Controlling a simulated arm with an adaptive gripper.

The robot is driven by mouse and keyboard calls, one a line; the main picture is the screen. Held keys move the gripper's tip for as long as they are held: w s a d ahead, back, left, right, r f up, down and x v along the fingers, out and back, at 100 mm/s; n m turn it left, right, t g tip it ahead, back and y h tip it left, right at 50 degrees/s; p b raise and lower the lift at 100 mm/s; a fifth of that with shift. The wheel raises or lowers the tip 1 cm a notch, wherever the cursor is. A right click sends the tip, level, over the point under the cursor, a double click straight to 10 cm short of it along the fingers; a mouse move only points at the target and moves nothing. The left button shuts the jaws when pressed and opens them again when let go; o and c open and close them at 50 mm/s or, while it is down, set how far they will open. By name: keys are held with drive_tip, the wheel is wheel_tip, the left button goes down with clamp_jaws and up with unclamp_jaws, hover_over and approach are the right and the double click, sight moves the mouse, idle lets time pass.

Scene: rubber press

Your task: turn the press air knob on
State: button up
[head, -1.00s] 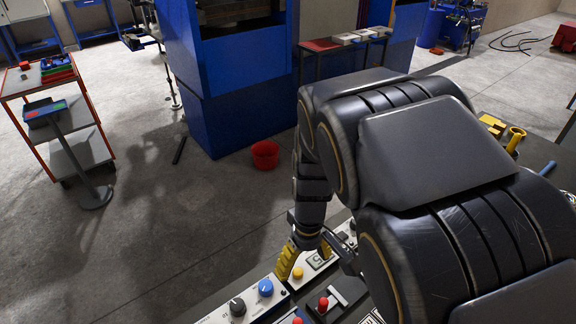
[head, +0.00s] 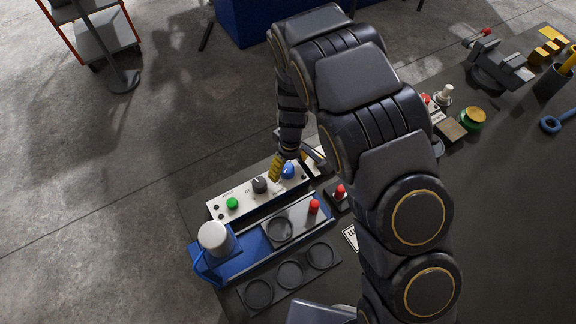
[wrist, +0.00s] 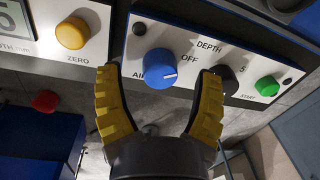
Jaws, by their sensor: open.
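The blue air knob (head: 288,171) is on the white control panel. My gripper (wrist: 160,73) is open, with yellow fingers on either side of the knob. I cannot tell whether they touch it. In the head view my gripper (head: 281,168) is at the panel beside the blue knob, and one finger is hidden.
A black depth knob (head: 260,185) and a green start button (head: 232,203) are left of the blue knob. A yellow zero button (wrist: 72,32) and a red button (wrist: 44,101) are nearby in the wrist view. The blue press base (head: 240,262) with a white cylinder (head: 214,236) stands in front.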

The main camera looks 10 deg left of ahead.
drive_tip(key=shift+f, duration=0.55)
drive_tip(key=c, duration=1.1)
